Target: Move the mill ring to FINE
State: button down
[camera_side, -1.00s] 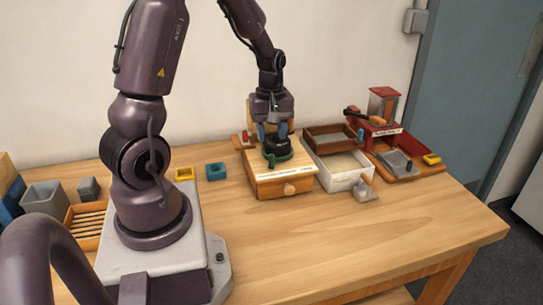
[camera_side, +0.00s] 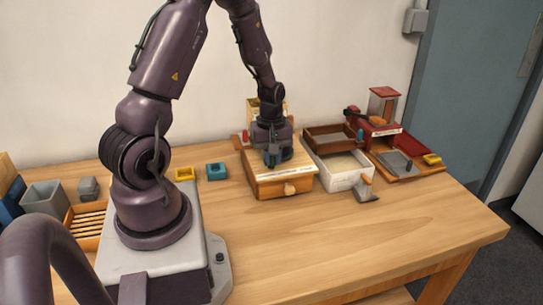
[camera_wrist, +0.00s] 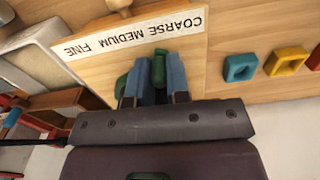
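The mill is a low wooden box (camera_side: 290,178) with a knob on its front and a white label strip (camera_wrist: 135,36) reading COARSE, MEDIUM, FINE, upside down in the wrist view. The green mill ring (camera_wrist: 158,70) is on its top, mostly hidden by my gripper (camera_wrist: 158,82). One green part is between my two blue fingers and another shows left of them. The part between the fingers points toward the label around COARSE and MEDIUM; the exact mark is unclear. My gripper (camera_side: 272,160) is down at the mill top, its fingers close together on the green part.
A white tray (camera_side: 345,181) and a brown tray (camera_side: 318,146) stand right of the mill, with a scoop (camera_side: 366,190) in front. A red-framed machine (camera_side: 380,130) is farther right. Teal (camera_side: 216,171) and yellow (camera_side: 185,174) square pieces lie left. The table front is clear.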

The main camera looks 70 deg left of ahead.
dwell(0.3)
jog(key=w+n, duration=0.1)
jog(key=w+d+n, duration=0.1)
jog(key=n, duration=0.2)
jog(key=w+n, duration=0.1)
jog(key=n, duration=0.1)
jog(key=shift+w, duration=0.25)
jog(key=w+n, duration=0.2)
jog(key=n, duration=0.1)
jog(key=shift+a, duration=0.1)
jog(key=shift+w+a+n, duration=0.2)
jog(key=shift+w+n, duration=0.2)
jog(key=shift+n, duration=0.4)
jog(key=shift+w+a+n, duration=0.15)
jog(key=shift+w+n, duration=0.2)
jog(key=shift+n, duration=0.45)
jog(key=c, duration=1.1)
grip_release()
